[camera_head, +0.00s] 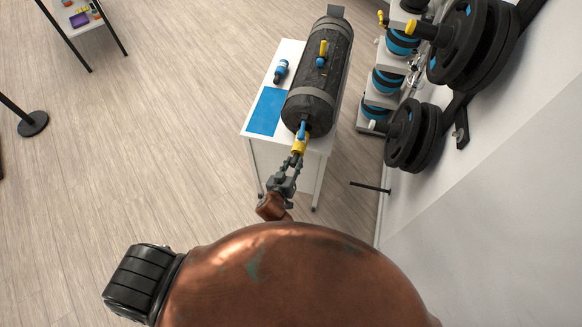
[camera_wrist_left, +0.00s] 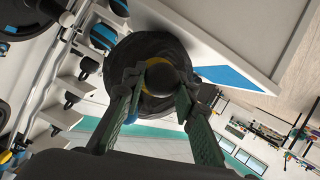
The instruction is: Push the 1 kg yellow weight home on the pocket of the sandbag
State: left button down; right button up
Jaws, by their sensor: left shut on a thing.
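The sandbag (camera_head: 318,92), a dark grey cylinder, lies on a white table (camera_head: 256,137), its near end toward me. My left gripper (camera_head: 296,160) is shut on the yellow weight (camera_head: 299,146) at that near end. A blue part (camera_head: 302,130) shows just beyond the yellow, against the bag; I cannot tell whether it belongs to the weight or the pocket. In the left wrist view the fingers (camera_wrist_left: 157,88) flank the weight's dark round end (camera_wrist_left: 160,77), with yellow around it and the sandbag (camera_wrist_left: 150,47) behind. The pocket and how deep the weight sits are hidden. My right gripper is not in view.
Another yellow-and-blue piece (camera_head: 322,53) sits on top of the bag. A blue-and-black piece (camera_head: 281,70) and a blue mat (camera_head: 267,111) lie on the table's left. Racked black plates (camera_head: 402,135) stand close on the right. The floor left of the table is clear.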

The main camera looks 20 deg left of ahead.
aim_at(297, 151)
pick_arm(q)
jog(key=shift+w+r, duration=0.2)
jog(key=shift+w, duration=0.95)
jog(key=shift+r+b, duration=0.1)
jog(key=shift+b, duration=0.3)
jog(key=shift+w, duration=0.85)
jog(key=shift+w+b, duration=0.3)
jog(key=shift+w, duration=1.3)
jog(key=shift+w+a+b, duration=0.1)
jog(key=shift+w+b, duration=0.4)
jog(key=shift+w, duration=1.4)
jog(key=shift+w+a+b, duration=0.1)
jog(key=shift+w+b, duration=0.45)
jog(key=shift+w, duration=1.1)
